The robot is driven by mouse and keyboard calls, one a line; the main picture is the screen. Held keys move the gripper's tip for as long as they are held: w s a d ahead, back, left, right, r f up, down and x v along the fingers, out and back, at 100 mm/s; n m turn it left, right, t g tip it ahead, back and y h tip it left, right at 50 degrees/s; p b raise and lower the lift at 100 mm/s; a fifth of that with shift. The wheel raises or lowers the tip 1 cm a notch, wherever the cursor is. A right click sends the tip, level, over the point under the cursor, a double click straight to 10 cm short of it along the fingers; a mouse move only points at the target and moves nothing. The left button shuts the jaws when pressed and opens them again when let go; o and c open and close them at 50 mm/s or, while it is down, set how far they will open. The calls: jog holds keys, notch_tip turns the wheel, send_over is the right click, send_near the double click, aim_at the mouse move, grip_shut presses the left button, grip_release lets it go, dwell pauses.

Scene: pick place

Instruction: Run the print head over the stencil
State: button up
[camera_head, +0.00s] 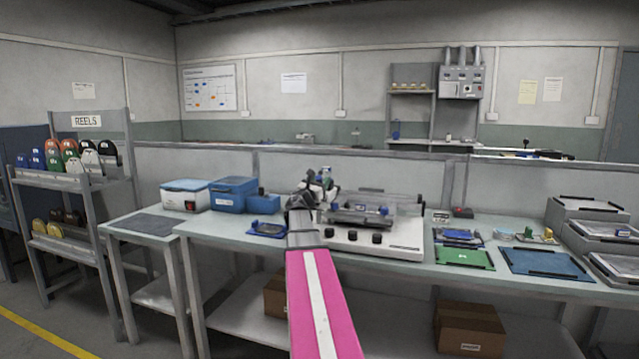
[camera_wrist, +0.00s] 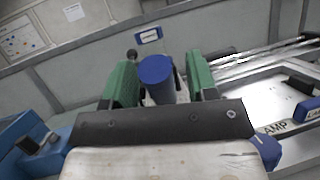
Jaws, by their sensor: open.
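A stencil printer (camera_head: 400,241) with a white base, black knobs and a clear cover stands on the bench. The printer's frame and flat bed (camera_wrist: 262,98) fill the right of the wrist view. My gripper (camera_wrist: 160,80) has green fingers and is open at the printer's left end. A blue round handle (camera_wrist: 156,72), seemingly the print head's, stands upright between the fingers, with a visible gap on each side. In the head view my gripper (camera_head: 322,182) largely hides the handle. I cannot clearly make out the stencil under the cover.
A blue bin (camera_head: 233,193), a lidded cooler box (camera_head: 185,194) and a small blue tray (camera_head: 267,230) are left of the printer. A green board (camera_head: 464,258) and a blue mat (camera_head: 546,263) lie to its right. A low partition runs behind the bench.

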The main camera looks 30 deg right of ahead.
grip_shut()
jog(key=s+d, duration=0.3)
jog(key=shift+s+d, duration=0.1)
jog(key=shift+s, duration=0.25)
grip_release()
jog(key=v, duration=1.1)
